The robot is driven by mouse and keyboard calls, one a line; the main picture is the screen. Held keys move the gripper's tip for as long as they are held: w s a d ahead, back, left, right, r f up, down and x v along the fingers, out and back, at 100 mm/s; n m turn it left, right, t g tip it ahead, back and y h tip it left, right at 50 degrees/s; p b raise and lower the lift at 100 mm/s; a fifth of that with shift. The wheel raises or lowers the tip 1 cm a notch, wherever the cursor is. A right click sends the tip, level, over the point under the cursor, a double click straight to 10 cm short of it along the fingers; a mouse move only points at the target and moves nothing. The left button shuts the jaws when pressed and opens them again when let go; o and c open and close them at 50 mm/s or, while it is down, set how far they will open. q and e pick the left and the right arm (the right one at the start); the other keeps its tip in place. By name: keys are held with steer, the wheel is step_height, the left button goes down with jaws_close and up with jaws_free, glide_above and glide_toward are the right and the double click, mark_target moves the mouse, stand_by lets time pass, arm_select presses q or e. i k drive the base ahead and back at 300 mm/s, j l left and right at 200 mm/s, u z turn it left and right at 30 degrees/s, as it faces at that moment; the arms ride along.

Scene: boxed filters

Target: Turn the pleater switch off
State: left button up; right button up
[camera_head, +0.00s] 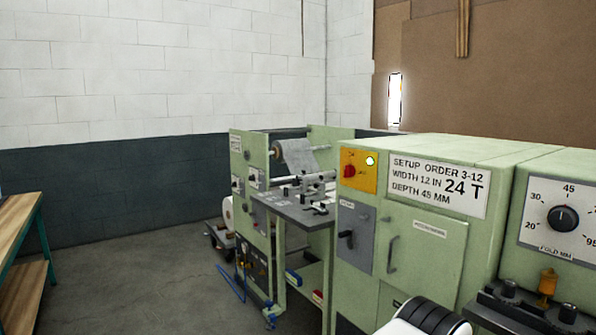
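A pale green machine (398,288) fills the right half of the view. A yellow plate (358,182) on its upper front carries a red rotary switch (349,171) and a small pale-yellow lamp (370,161) that looks lit. Below it, a grey panel (354,218) carries a black lever handle (347,238) under a small label too small to read. I cannot tell from lettering which of these is the pleater switch. Neither gripper is in view. A white and black rounded part at the bottom edge looks like my own arm.
A setup sign (436,184) and a fold dial (563,217) are on the machine. A second green unit (240,170) with a roll (297,155) and grey table (290,207) stands behind. A wooden bench (20,215) is at left.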

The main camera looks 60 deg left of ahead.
mark_target(349, 170)
steer(key=u, duration=1.5)
